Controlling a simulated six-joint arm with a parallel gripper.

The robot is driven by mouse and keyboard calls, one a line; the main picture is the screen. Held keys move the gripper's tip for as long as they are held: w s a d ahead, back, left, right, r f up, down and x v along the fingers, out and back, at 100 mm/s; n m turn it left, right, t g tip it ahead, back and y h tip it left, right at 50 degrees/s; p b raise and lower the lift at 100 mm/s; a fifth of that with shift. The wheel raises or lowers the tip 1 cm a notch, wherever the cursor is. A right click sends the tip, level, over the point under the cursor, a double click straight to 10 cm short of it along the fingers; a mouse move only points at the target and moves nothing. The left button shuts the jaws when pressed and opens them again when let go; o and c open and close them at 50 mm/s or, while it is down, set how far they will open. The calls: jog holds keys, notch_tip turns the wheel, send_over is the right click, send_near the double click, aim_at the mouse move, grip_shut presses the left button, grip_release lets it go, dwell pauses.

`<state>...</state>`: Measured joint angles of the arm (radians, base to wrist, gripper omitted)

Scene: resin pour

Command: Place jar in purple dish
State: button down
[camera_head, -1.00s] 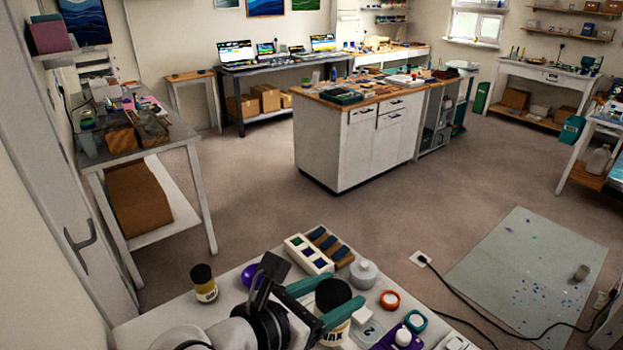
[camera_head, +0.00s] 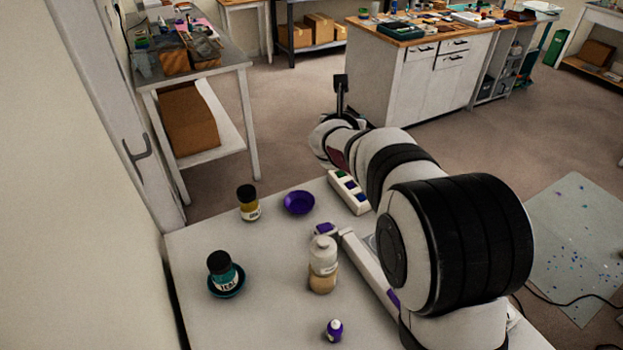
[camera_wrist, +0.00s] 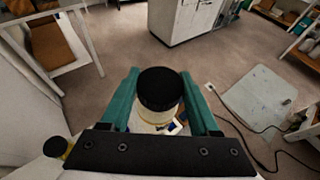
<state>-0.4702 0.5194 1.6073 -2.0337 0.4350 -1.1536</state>
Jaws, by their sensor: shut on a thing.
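A jar with a black lid (camera_wrist: 160,88) and a pale, yellowish body stands between the two teal fingers of my gripper (camera_wrist: 159,100) in the wrist view. My gripper is shut on it and holds it up, with the floor and part of the white table seen beyond. In the head view my arm hides the gripper and this jar. The purple dish (camera_head: 299,203) lies on the table, looks empty, and is left of my arm.
A yellow jar with a black lid (camera_head: 249,205) stands just left of the dish. A teal jar (camera_head: 221,268) sits in a teal dish (camera_head: 226,292). A cream bottle (camera_head: 322,264) and a small purple-and-white bottle (camera_head: 334,330) stand nearer. A paint box (camera_head: 347,192) is right of the dish.

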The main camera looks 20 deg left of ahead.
notch_tip(320, 180, down, 11)
jog(key=shift+w+a+f, duration=0.15)
jog(key=shift+a+f, duration=1.7)
jog(key=shift+a, duration=0.1)
jog(key=shift+w+a+f, duration=0.2)
jog(key=shift+a+f, duration=1.7)
jog(key=shift+a, duration=0.05)
jog(key=shift+w+a+f, duration=0.15)
jog(key=shift+a+f, duration=1.7)
jog(key=shift+a, duration=0.1)
jog(key=shift+f, duration=0.1)
jog(key=shift+c, duration=0.6)
grip_release()
